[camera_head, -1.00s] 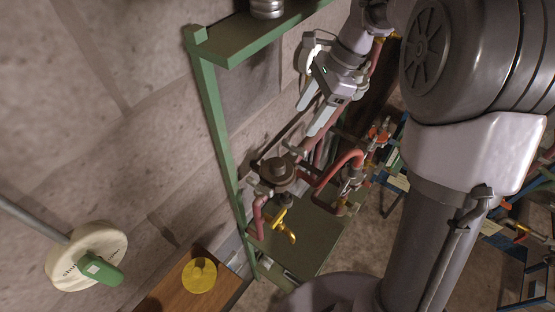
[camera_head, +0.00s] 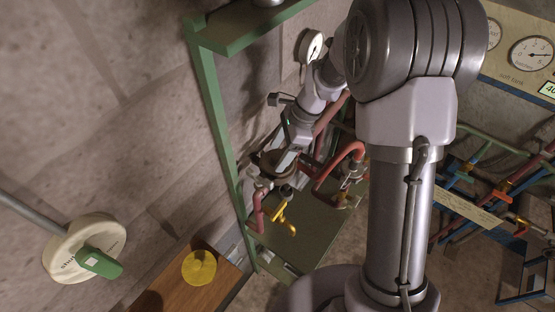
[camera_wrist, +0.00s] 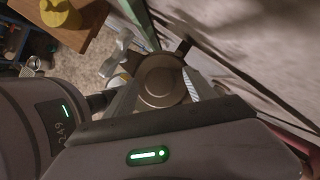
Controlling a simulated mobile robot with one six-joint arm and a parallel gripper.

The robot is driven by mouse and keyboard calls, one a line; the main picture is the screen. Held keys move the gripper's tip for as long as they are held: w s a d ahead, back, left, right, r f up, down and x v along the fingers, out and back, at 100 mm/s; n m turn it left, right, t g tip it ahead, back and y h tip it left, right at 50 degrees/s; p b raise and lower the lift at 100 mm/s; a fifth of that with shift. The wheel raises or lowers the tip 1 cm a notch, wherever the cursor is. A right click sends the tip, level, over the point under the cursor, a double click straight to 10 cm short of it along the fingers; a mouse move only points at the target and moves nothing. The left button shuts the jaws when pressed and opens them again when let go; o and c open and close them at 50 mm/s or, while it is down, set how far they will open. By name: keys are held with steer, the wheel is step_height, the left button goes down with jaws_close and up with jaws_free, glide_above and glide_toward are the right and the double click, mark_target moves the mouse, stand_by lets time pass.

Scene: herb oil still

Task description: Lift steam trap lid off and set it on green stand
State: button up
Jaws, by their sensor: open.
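The steam trap lid, a round brown metal disc (camera_wrist: 161,79), lies between the fingers of my gripper in the wrist view. In the head view the brown trap top (camera_head: 267,159) is partly hidden by my gripper (camera_head: 270,172). My gripper is open, with one finger on either side of the lid; I cannot tell whether they touch it. The lid appears seated on the trap among the red pipes. An olive-green flat top (camera_head: 318,225) lies below the pipes; I cannot tell whether it is the green stand.
A green upright frame (camera_head: 214,110) stands left of my gripper. Red pipe (camera_head: 343,153) bends close on the right, and a yellow valve handle (camera_head: 284,222) sits below. A yellow round object (camera_head: 199,267) rests on a wooden bench (camera_head: 165,289). A pressure gauge (camera_head: 311,46) is above.

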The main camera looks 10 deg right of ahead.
mark_target(280, 154)
steer(key=shift+s, duration=0.1)
steer(key=shift+c, duration=0.8)
jaws_close()
steer(key=shift+r, duration=0.1)
step_height(280, 154, up, 14)
steer(key=p, duration=0.4)
steer(key=shift+r, duration=0.25)
steer(key=shift+f, duration=0.1)
